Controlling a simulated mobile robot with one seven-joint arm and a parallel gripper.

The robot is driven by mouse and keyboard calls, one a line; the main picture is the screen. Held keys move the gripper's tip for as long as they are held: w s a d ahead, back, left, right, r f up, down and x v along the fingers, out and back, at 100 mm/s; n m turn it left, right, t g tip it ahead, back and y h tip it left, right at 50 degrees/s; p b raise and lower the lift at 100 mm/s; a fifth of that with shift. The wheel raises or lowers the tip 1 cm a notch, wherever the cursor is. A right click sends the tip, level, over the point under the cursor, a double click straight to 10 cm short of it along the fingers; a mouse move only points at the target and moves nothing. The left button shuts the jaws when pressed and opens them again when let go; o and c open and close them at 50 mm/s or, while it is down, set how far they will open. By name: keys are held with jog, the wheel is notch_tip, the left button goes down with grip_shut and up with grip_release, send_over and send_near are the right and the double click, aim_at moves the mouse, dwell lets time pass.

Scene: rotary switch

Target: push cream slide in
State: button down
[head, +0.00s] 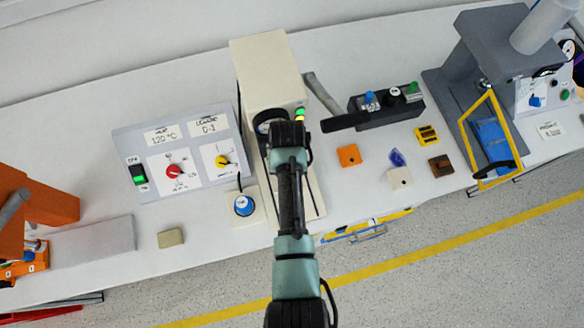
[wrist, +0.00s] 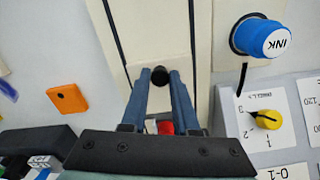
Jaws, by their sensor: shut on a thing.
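The cream slide (wrist: 150,30) lies between dark rails in the wrist view, with a black knob (wrist: 160,76) on it. My gripper (wrist: 161,84) has its two blue fingers on either side of this knob and is closed on it. In the head view my arm and gripper (head: 287,134) reach to the front of the cream machine (head: 265,65). The slide's track (head: 312,190) shows beside my arm there, and most of the slide is hidden beneath it. A red part (wrist: 165,127) shows between the fingers beyond the knob.
Left of the machine are a grey control panel (head: 150,130) and a blue INK knob (head: 243,204). On the right lie an orange block (head: 348,155), a cream block (head: 399,178) and a black button box (head: 385,105). A grey press (head: 485,60) stands farther right.

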jog(key=shift+w+a+r, duration=0.1)
jog(key=shift+w+r, duration=0.05)
jog(key=shift+w, duration=0.15)
jog(key=c, duration=0.7)
grip_release()
jog(key=shift+o, duration=0.2)
jog(key=shift+s, duration=0.15)
